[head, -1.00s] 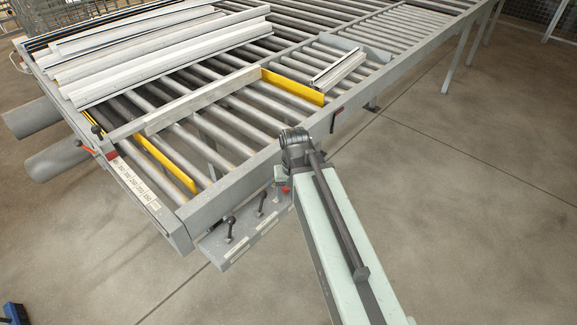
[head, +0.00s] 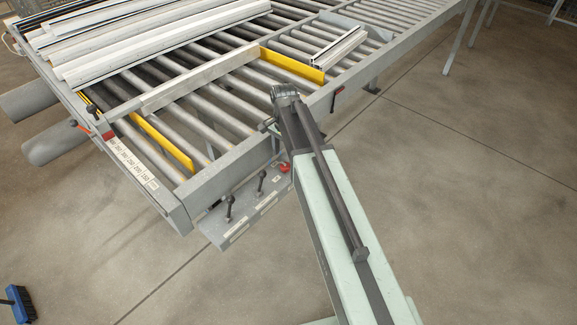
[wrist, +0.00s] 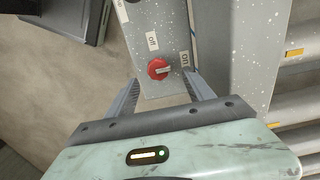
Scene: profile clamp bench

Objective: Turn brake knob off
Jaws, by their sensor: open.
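The red brake knob (wrist: 158,68) sits on a grey panel in the wrist view, with an "off" label above it and an "on" label to its right. Its pale pointer mark seems to point right, towards "on". My gripper (wrist: 164,91) is open, its two dark fingers apart at the lower left and lower right of the knob. Neither finger appears to touch it. In the head view the red knob (head: 285,168) shows small, just left of my arm; most of my gripper is hidden there behind my arm.
The roller bench (head: 225,180) has a front rail above the control panel (head: 240,222). Two black levers (head: 229,208) stand on the panel left of the knob. Long profiles (head: 150,45) lie on the rollers. A blue brush (head: 18,303) is on the floor.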

